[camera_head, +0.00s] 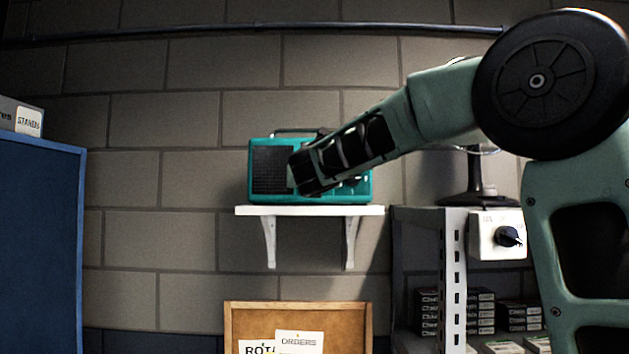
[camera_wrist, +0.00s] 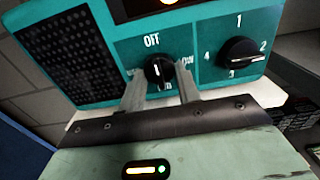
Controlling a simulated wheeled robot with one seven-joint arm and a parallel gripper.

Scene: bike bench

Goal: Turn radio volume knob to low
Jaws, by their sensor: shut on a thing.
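The teal radio (camera_head: 256,201) stands on a white wall shelf in the head view. My gripper (camera_head: 300,178) reaches its front from the right and hides the knobs there. In the wrist view, the radio (camera_wrist: 105,85) has a black knob (camera_wrist: 158,70) with a word like OFF above it and a partly hidden LOW label at its right. The knob's white mark looks roughly upright; which end is the pointer is unclear. My gripper (camera_wrist: 161,82) is shut on this knob, one finger on each side. The lower and left labels are mostly covered.
A second black knob (camera_wrist: 240,54), numbered 1 to 4, sits to the right on the radio. The white shelf (camera_head: 310,211) is narrow. Below are a corkboard (camera_head: 295,318) and a metal rack (camera_head: 452,280) with a switch box (camera_head: 485,245). A blue panel (camera_head: 40,240) stands at left.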

